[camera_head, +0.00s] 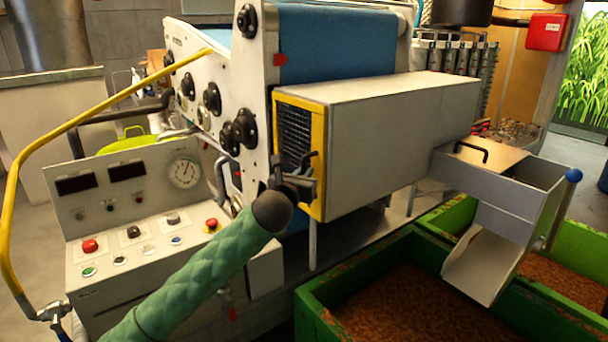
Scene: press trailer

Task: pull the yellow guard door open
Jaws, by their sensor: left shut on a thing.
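The yellow guard door (319,165) is the yellow-framed panel with a dark grille on the left end of a grey box housing (385,140). It appears closed against the housing. A dark handle (312,155) sticks out on its right side. My left arm, in a green sleeve, reaches up from the bottom. My left gripper (300,180) is at the door's handle, shut on it. The fingers are dark and small, and the wrist hides the lower part of the door. My right gripper is not in the view.
Green crates (315,315) of brown material lie at lower right, under a metal chute (490,260). A blue-belted press (330,45) rises behind.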

